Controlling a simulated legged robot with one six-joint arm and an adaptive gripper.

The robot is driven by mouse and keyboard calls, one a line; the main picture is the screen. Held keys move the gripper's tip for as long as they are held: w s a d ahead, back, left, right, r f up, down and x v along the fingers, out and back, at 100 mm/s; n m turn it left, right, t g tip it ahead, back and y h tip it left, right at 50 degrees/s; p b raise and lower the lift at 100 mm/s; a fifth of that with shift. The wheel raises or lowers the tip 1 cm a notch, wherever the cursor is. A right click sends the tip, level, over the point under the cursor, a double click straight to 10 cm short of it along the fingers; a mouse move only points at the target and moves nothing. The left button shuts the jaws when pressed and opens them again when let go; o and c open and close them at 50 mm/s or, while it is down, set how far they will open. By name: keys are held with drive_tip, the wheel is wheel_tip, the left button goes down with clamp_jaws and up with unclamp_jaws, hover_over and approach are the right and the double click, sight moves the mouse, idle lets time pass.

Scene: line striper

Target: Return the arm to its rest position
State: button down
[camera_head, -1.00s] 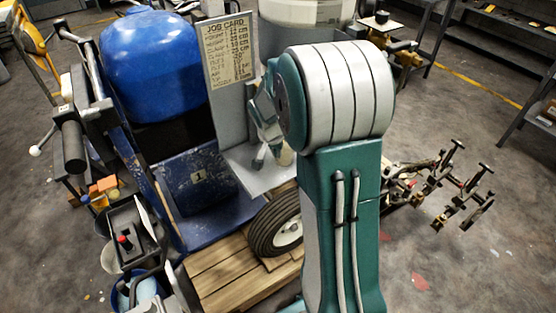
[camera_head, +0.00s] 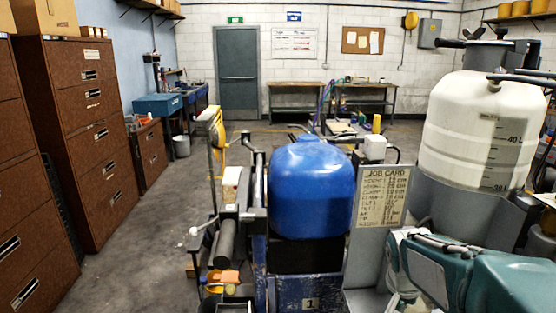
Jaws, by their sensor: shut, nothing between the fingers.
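My teal and grey arm (camera_head: 500,280) shows at the lower right, cut off by the bottom and right edges of the picture. Its links lie low, beside the job card and in front of the white tank. A smaller teal and white part of my arm (camera_head: 398,280) shows just below the card. My gripper's fingers cannot be made out in this view.
The striper's blue tank (camera_head: 311,188) stands ahead, with the job card (camera_head: 384,196) right of it and a white tank (camera_head: 476,125) further right. Brown cabinets (camera_head: 85,130) line the left. Open floor (camera_head: 150,245) lies between cabinets and machine.

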drive_tip(key=s+a+r+n+t+y, duration=0.1)
drive_tip(key=s+a+r+n, duration=0.2)
drive_tip(key=s, duration=0.5)
drive_tip(key=s+a+r+n+t+y, duration=0.1)
drive_tip(key=s+a+r+n, duration=0.1)
drive_tip(key=s+a+n, duration=0.3)
drive_tip(key=s+a, duration=0.2)
drive_tip(key=s, duration=0.2)
drive_tip(key=shift+s+a+r+t, duration=0.2)
drive_tip(key=shift+a+r+t, duration=0.1)
drive_tip(key=shift+r, duration=0.1)
